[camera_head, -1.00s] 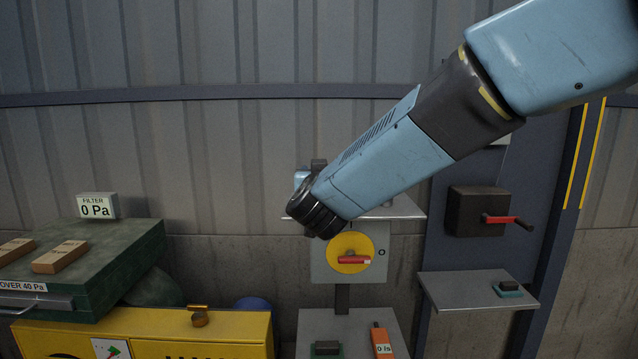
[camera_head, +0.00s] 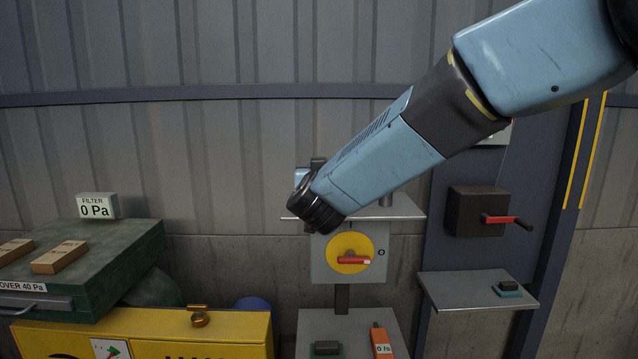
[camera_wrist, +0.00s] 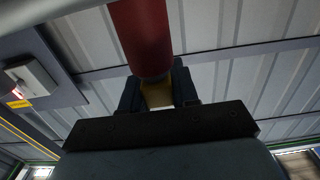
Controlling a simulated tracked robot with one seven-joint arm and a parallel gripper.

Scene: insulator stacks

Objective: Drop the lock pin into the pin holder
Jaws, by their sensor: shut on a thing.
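My gripper (camera_wrist: 158,94) shows in the wrist view, its dark fingers shut on a yellow piece, which I take to be the lock pin (camera_wrist: 157,92). A red cylinder (camera_wrist: 141,38) stands right at the yellow piece, beyond the fingers. I cannot tell whether the red cylinder is part of the held thing. In the head view my arm's wrist hides the fingers and what they hold; it is in front of the small shelf above the yellow-faced switch. I cannot tell which thing is the pin holder.
A shelf (camera_head: 405,208) stands above the yellow-faced switch (camera_head: 350,243) with a red handle. A black box with a red lever (camera_head: 478,211) is on the right column, over another shelf (camera_head: 455,292). A brass ring (camera_head: 200,318) sits on the yellow cabinet (camera_head: 200,333).

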